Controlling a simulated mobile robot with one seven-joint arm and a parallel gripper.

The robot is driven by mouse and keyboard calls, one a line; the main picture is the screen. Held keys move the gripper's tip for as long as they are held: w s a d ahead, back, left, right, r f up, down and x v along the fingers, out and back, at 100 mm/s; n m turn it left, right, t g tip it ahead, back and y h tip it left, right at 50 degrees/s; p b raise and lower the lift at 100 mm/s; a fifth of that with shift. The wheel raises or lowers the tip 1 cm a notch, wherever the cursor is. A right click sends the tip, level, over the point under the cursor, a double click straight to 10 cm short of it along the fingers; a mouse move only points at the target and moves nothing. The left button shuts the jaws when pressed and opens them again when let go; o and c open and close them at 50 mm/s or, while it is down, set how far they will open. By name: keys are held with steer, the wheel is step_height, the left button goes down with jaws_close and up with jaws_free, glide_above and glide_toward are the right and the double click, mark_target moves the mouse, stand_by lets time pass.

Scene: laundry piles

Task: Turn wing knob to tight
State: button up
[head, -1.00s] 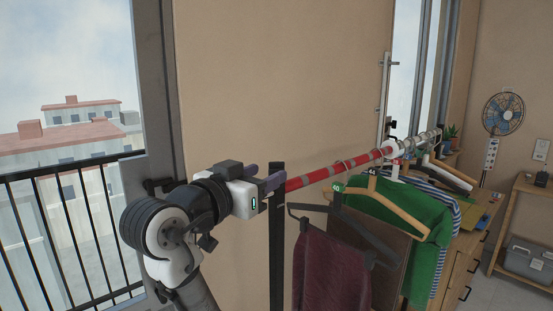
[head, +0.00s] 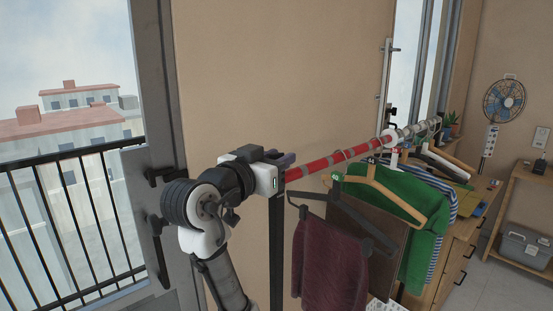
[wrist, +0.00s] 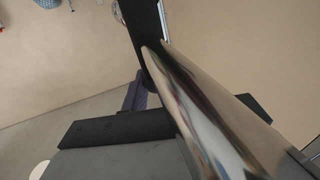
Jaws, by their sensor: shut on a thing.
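A red-and-grey banded rail (head: 325,163) runs from a dark upright post (head: 276,250) back to the right. My gripper (head: 281,160) is at the near end of this rail, beside the top of the post. A small purple piece (head: 286,158), which looks like part of the wing knob, shows at the fingertips; it also shows in the wrist view (wrist: 136,92). My gripper is shut on it as far as I can see. A shiny metal bar in the wrist view (wrist: 205,105) hides much of the grip. I cannot read the knob's turn.
A maroon garment (head: 330,262), a green one (head: 412,205) and others hang from the rail on hangers, just right of my gripper. A window frame and balcony railing (head: 75,165) stand at left. A wooden dresser (head: 460,255) is at right. Bare wall lies behind.

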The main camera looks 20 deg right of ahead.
steer(key=shift+t+y, duration=0.3)
steer(key=shift+c, duration=0.2)
steer(key=n+t+y, duration=0.5)
steer(key=y, duration=0.1)
steer(key=shift+n, duration=0.3)
steer(key=n+t+y, duration=0.1)
steer(key=n+y, duration=0.2)
steer(key=y, duration=0.2)
steer(key=n+t+y, duration=0.1)
steer(key=n+y, duration=0.2)
steer(key=y, duration=0.2)
steer(key=shift+d, duration=0.1)
steer(key=n+g+y+b, duration=0.1)
steer(key=n+y, duration=0.2)
steer(key=y, duration=0.1)
steer(key=n+g+y, duration=0.2)
steer(key=n+y, duration=0.1)
steer(key=y, duration=0.2)
steer(key=shift+n+g+b, duration=0.3)
steer(key=shift+n+b, duration=0.1)
steer(key=n+g+y, duration=0.5)
steer(key=g, duration=0.1)
steer(key=shift+g, duration=0.3)
steer(key=shift+n+y, duration=0.3)
steer(key=shift+n, duration=0.1)
steer(key=o, duration=0.9)
steer(key=shift+o, duration=0.2)
